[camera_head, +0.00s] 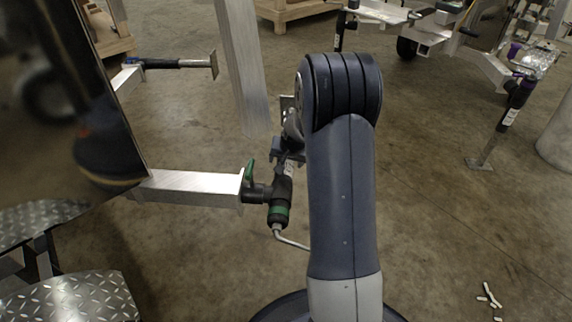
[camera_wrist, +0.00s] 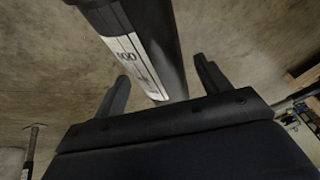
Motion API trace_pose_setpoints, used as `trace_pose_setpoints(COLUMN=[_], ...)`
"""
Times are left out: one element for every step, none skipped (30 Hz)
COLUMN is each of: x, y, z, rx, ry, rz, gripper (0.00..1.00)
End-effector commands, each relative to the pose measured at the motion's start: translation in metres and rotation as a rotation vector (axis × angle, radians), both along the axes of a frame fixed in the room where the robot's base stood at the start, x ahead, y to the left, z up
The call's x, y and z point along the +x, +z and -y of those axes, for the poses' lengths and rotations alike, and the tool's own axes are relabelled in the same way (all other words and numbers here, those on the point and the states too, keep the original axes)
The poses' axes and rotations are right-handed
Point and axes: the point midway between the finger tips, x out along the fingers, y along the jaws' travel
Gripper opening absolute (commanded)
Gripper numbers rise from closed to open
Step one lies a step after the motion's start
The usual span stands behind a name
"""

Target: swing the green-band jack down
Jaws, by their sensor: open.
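The green-band jack (camera_head: 279,211) is a dark tube with a green band. It is mounted at the end of an aluminium beam (camera_head: 190,186) left of my arm in the head view. Its bent crank handle (camera_head: 291,240) points toward the camera, and a green lever (camera_head: 250,173) stands at the mount. The far part of the jack is hidden by my arm and gripper. My gripper (camera_head: 289,146) is open at the jack's far part. In the wrist view a dark tube with a white label (camera_wrist: 138,62) lies between the open fingers (camera_wrist: 163,85); I cannot tell whether they touch it.
A blue-marked jack (camera_head: 178,63) lies level at upper left, its foot plate facing right. An upright post (camera_head: 240,60) rises behind the beam. Another jack (camera_head: 512,105) stands at right on its foot. White pieces (camera_head: 489,295) lie on open floor at lower right.

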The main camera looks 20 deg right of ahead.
Motion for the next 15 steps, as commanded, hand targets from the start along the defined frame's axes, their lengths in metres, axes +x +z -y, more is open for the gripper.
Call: trace_pose_setpoints(x=[0.0015,0.0021,0.0027,0.003,0.0033,0.0033,0.0034,0.0033,0.0033,0.0033,0.0033,0.0033,0.0033,0.0033,0.0032], y=[-0.0045,-0.0055,-0.0063,-0.0067,-0.0069,-0.0068,-0.0067,-0.0066,-0.0065,-0.0064,-0.0064,-0.0064,-0.0064,-0.0064,-0.0063], z=[-0.0001,-0.0001,-0.0001,-0.0001,-0.0001,-0.0001,0.0,0.0,-0.0001,0.0,0.0,0.0,0.0,0.0,0.0], rx=[0.0,0.0,0.0,0.0,0.0,0.0,0.0,0.0,0.0,0.0,0.0,0.0,0.0,0.0,0.0], ry=[0.0,0.0,0.0,0.0,0.0,0.0,0.0,0.001,0.001,0.001,0.001,0.001,0.001,0.001,0.001], rz=[0.0,0.0,0.0,0.0,0.0,0.0,0.0,0.0,0.0,0.0,0.0,0.0,0.0,0.0,0.0], gripper=[0.72,0.72,0.72,0.72,0.72,0.72,0.72,0.72,0.72,0.72,0.72,0.7,0.68,0.65,0.62])
